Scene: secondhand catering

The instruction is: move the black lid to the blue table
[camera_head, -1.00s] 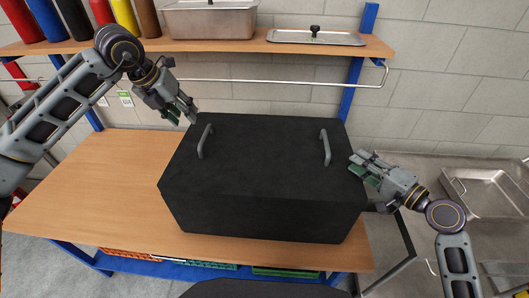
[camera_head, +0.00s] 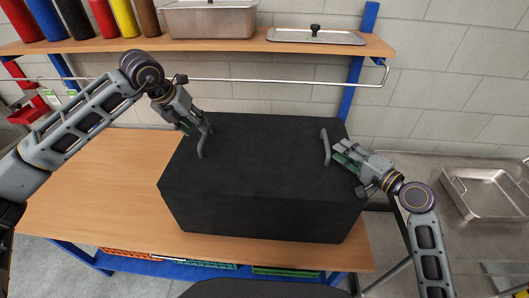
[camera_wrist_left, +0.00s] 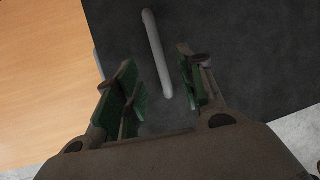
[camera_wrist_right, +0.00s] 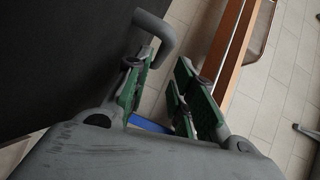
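A large black box-shaped lid (camera_head: 262,170) with two grey handles sits on a wooden-topped table with a blue frame (camera_head: 95,180). My left gripper (camera_head: 203,130) is open at the left handle (camera_head: 203,143). In the left wrist view the handle (camera_wrist_left: 155,50) lies between the spread fingers (camera_wrist_left: 160,90), which look apart from it. My right gripper (camera_head: 338,150) is open at the right handle (camera_head: 325,147). In the right wrist view the handle (camera_wrist_right: 158,32) is just beyond the left finger, and the gap between the fingers (camera_wrist_right: 158,90) is empty.
A shelf (camera_head: 120,48) above the back holds bottles, a steel pan (camera_head: 210,20) and a flat steel lid (camera_head: 316,37). A rail runs under it. The table's left part is clear.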

